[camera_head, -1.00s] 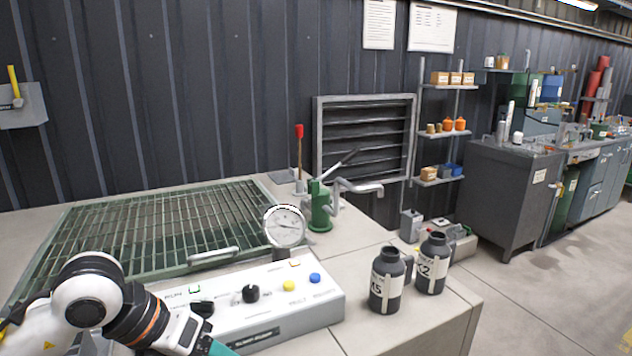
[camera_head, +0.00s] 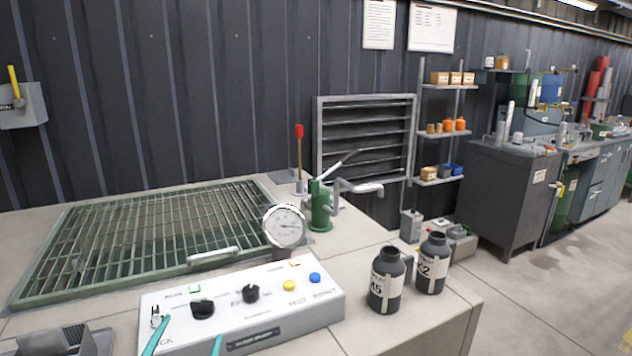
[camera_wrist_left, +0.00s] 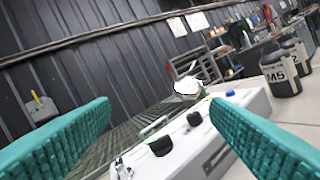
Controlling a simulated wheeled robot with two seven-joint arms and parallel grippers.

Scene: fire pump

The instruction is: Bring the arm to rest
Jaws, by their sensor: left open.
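My left gripper (camera_head: 186,342) shows only as two teal fingertips at the bottom of the head view, in front of the white control box (camera_head: 318,319). In the left wrist view its two teal fingers (camera_wrist_left: 158,132) stand wide apart with nothing between them. The box carries black knobs (camera_head: 251,293), a yellow button (camera_head: 289,285) and a blue button (camera_head: 315,277). A round gauge (camera_head: 285,226) stands behind the box. The rest of my left arm is out of the head view. My right gripper is not in view.
Two dark bottles, M5 (camera_head: 386,280) and K2 (camera_head: 433,263), stand right of the box near the bench edge. A green hand pump (camera_head: 320,207) and a green grating (camera_head: 150,232) lie behind. A grey tray-like object (camera_head: 65,341) sits at the lower left.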

